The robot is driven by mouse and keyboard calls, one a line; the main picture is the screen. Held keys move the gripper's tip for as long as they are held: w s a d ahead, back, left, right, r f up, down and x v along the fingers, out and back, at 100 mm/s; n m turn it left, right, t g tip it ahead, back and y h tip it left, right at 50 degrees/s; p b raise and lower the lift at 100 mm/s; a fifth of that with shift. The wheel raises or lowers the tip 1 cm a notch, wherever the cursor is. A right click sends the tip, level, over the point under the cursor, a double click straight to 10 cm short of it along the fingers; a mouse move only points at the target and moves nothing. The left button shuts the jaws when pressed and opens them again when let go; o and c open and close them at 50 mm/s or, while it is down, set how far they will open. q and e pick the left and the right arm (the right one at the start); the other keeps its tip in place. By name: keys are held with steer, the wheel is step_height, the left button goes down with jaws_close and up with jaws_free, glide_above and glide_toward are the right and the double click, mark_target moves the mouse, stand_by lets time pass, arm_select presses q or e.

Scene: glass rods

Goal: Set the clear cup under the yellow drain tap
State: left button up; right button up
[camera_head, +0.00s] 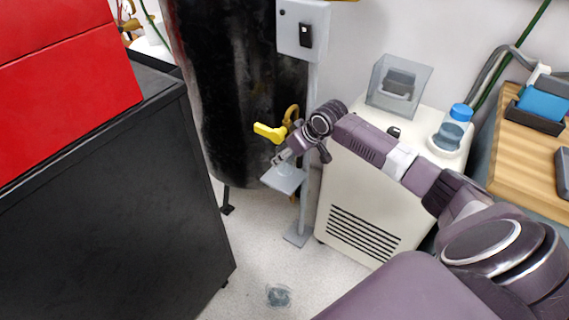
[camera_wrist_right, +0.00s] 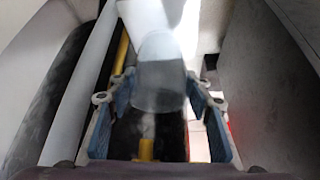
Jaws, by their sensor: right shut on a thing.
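The yellow drain tap (camera_head: 270,131) sticks out from the lower part of a black tank (camera_head: 243,85). A small grey shelf (camera_head: 283,179) on a post stands below the tap. My right gripper (camera_head: 284,156) is just under the tap and above the shelf. In the right wrist view, its blue fingers (camera_wrist_right: 160,110) are on either side of a clear cup (camera_wrist_right: 160,76), shut on it. In the head view the cup is too small and covered to make out. I cannot tell whether its base touches the shelf. My left gripper is in neither view.
A black cabinet with a red box (camera_head: 65,70) fills the left. A white unit (camera_head: 370,200) stands right of the post, carrying a blue-capped bottle (camera_head: 452,128) and a clear box. A small clear bluish object (camera_head: 278,295) is on the floor at the front.

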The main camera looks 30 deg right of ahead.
steer(key=shift+w+a, duration=0.1)
steer(key=shift+w, duration=0.25)
step_height(320, 180, down, 4)
steer(key=shift+r+b, duration=0.2)
steer(key=shift+b, duration=0.55)
steer(key=o, duration=0.9)
